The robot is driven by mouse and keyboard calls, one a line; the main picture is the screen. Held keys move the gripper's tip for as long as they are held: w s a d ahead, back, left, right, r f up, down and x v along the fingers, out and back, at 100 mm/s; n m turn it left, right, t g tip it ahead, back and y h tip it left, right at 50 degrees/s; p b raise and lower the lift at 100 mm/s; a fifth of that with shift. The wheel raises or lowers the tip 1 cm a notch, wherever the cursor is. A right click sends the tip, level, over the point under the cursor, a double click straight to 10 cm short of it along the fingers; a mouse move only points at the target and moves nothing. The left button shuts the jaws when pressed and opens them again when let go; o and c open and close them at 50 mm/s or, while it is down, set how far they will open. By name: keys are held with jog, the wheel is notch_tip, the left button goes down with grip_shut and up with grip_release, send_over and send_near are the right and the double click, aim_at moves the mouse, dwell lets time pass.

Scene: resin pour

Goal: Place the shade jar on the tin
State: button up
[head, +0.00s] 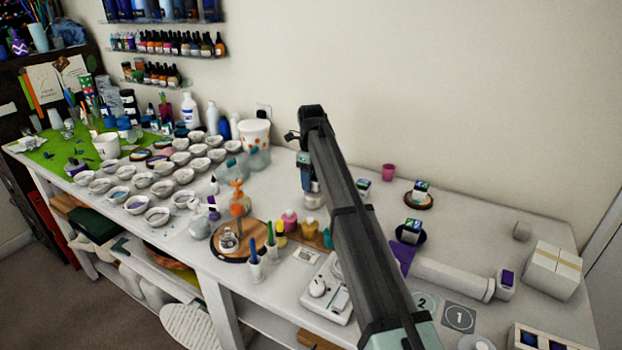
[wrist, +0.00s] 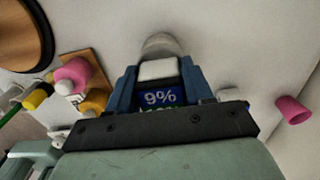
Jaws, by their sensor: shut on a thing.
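My gripper (wrist: 157,88) is shut on a small jar with a pale, squarish top (wrist: 158,69) and a blue label reading "9%", which I take as the shade jar. In the head view my gripper (head: 306,160) is over the middle of the table, partly hidden by my arm. A rounded grey, tin-like thing (wrist: 160,44) shows just beyond the pale top in the wrist view. A silvery round shape (head: 312,187) is below my gripper in the head view. I cannot tell whether either shape is the tin or part of the jar, nor whether anything touches.
Similar labelled blocks stand at right, one on a wooden disc (head: 419,204). A pink cup (head: 388,172) is behind them. Pink (head: 289,220) and orange (head: 310,228) bottles stand in front of my gripper. A scale (head: 328,289) is nearer the front edge. Many white bowls fill the left.

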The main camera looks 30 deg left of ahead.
jog(key=shift+f, duration=0.1)
jog(key=o, duration=1.1)
notch_tip(320, 180, up, 12)
jog(key=shift+r, duration=0.15)
